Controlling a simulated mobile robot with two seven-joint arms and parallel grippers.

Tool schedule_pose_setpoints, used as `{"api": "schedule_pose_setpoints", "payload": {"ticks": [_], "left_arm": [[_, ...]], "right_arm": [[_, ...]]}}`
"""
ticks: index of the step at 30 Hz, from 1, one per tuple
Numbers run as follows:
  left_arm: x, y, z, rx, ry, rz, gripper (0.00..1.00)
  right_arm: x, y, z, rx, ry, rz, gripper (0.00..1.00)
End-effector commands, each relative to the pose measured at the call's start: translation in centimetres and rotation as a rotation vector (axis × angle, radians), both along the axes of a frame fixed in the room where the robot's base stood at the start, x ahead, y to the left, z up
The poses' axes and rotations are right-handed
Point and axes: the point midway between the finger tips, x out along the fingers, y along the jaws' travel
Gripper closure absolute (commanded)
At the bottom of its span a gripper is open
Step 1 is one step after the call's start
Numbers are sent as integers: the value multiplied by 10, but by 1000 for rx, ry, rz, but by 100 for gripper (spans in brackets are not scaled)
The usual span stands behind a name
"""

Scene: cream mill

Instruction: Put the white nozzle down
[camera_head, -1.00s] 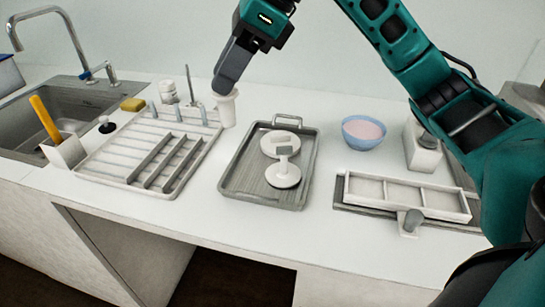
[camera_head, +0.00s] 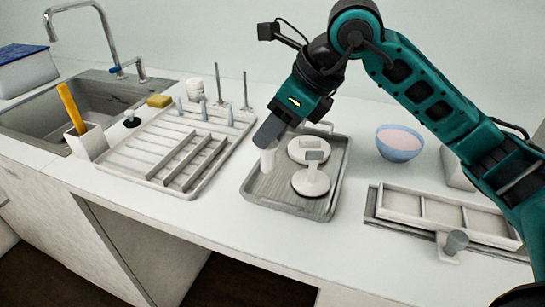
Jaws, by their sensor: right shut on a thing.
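The white nozzle (camera_head: 268,160) is a small pale cup-like piece, held upright over the left part of the grey tray (camera_head: 334,180). My right gripper (camera_head: 268,137) is shut on its upper end, pointing down. Whether the nozzle's lower end touches the tray floor I cannot tell. Two white round parts lie in the tray to its right: a disc (camera_head: 298,151) at the back and a disc with an upright piece (camera_head: 311,183) in front. My left gripper is not in view.
A drying rack (camera_head: 140,166) with pegs stands left of the tray, beside the sink (camera_head: 110,93). A blue bowl (camera_head: 399,152) of pink contents stands to the right. A white three-part frame (camera_head: 440,212) lies at the front right. Bare counter lies between tray and frame.

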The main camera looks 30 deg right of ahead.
Motion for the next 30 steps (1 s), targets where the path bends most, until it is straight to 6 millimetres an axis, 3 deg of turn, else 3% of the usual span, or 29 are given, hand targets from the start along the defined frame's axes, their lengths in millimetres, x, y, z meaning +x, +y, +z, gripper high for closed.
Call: {"api": "schedule_pose_setpoints", "payload": {"ticks": [13, 24, 25, 30], "left_arm": [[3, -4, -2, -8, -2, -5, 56], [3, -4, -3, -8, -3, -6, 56], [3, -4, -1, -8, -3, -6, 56], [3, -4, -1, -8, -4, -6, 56]], "right_arm": [[0, 0, -52, 0, 1, 1, 100], [0, 0, -57, 0, 0, 1, 100], [0, 0, -56, 0, 0, 1, 62], [0, 0, -56, 0, 0, 0, 46]]}}
